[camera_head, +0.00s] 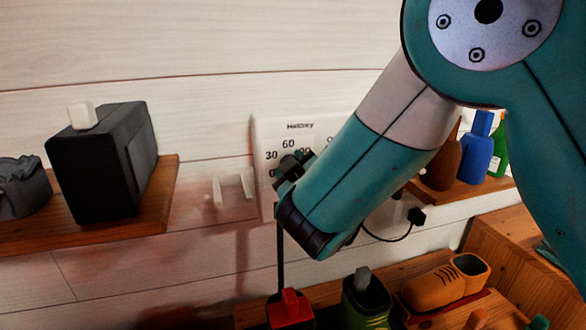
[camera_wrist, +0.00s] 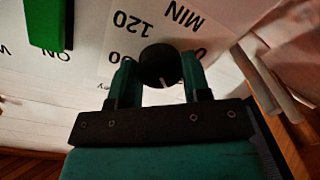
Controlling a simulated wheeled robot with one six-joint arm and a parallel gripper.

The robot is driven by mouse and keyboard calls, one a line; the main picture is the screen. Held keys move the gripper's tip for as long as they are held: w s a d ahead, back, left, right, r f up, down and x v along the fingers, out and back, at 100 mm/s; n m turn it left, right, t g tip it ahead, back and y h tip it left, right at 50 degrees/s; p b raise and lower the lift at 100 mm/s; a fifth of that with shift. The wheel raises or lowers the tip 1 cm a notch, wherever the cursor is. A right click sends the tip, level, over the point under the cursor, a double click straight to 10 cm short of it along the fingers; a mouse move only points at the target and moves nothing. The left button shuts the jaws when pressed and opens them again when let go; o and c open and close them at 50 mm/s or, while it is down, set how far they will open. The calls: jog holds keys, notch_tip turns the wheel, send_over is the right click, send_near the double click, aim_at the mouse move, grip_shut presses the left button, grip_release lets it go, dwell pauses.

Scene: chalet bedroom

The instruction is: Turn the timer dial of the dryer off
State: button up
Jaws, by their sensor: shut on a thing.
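The white dryer panel (camera_head: 262,135) is on the plank wall, with "Healthley"-like lettering and 30, 60 and 0 marks beside the dial. In the wrist view the panel (camera_wrist: 105,65) appears upside down, with 120 and MIN printed near the dial. The round black timer dial (camera_wrist: 158,62) sits between the fingers of my gripper (camera_wrist: 160,80), which are shut on its sides. A short white pointer line shows on the dial's lower part in that view. In the head view my gripper (camera_head: 290,168) is at the panel's left dial, and my arm hides much of the panel.
A dark box (camera_head: 95,165) stands on the left shelf (camera_head: 120,228). A white wall holder (camera_head: 235,190) is just left of the panel. Bottles (camera_head: 478,150) stand on a right shelf; shoes (camera_head: 445,285) are below. A green piece (camera_wrist: 44,25) shows at the wrist view's upper left.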

jog(key=shift+a+f+n+h+p, duration=0.2)
jog(key=shift+n+p, duration=0.55)
jog(key=shift+n, duration=2.65)
jog(key=shift+d+r+n+h+p, duration=0.1)
jog(key=shift+n+h+p, duration=0.45)
jog(key=shift+n, duration=2.85)
jog(key=shift+y, duration=0.25)
jog(key=o, duration=0.9)
